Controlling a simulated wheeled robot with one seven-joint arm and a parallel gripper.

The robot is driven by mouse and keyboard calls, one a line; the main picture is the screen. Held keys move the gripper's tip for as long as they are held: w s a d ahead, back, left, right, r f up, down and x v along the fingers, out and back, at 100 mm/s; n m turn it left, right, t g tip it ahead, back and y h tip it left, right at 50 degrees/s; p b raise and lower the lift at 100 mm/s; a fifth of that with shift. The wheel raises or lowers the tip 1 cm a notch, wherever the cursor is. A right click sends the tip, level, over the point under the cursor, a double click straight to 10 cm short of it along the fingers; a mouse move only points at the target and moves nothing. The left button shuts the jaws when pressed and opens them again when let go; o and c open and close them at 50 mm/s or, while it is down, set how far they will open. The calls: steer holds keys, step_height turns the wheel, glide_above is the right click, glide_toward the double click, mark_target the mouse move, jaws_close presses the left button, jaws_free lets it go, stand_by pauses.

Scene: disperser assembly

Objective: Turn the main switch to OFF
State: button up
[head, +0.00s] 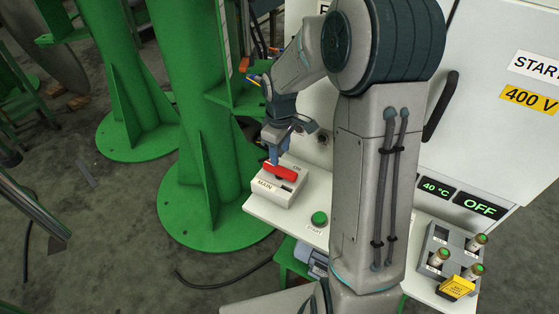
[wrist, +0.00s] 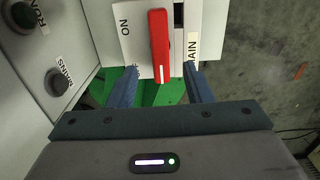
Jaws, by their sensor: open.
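The main switch is a pale box (head: 277,186) with a red bar handle (head: 283,172), on the left end of the white ledge. In the wrist view the red handle (wrist: 159,40) stands upright in the picture, with a white mark at its lower end. An ON label is at its upper left, a partly hidden label at its lower left, and MAIN at its right. My gripper (head: 271,160) is at the switch from above. In the wrist view my gripper (wrist: 163,80) is open, its blue fingers apart on either side of the handle's lower end.
A green START button (head: 319,218) sits on the ledge. A grey holder (head: 437,241) with several cylinders and a yellow block (head: 456,287) is at the right. A white cabinet (head: 470,120) stands behind. Green columns (head: 205,150) are at the left.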

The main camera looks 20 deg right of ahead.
mark_target(280, 169)
step_height(280, 169, up, 7)
steer(key=shift+r, duration=0.2)
stand_by(0.5)
steer(key=s+r+m+t+p, duration=0.1)
steer(key=s+r+m, duration=0.3)
steer(key=s, duration=0.6)
steer(key=s+r+m+t+p, duration=0.1)
steer(key=s+r+m, duration=0.3)
steer(key=s, duration=0.6)
steer(key=shift+r+m+t+p, duration=0.2)
steer(key=shift+m+t+p, duration=0.25)
steer(key=shift+p, duration=0.25)
steer(key=shift+s+a+f+m, duration=0.1)
steer(key=shift+s+m, duration=0.15)
steer(key=shift+s, duration=0.05)
steer(key=shift+c, duration=0.3)
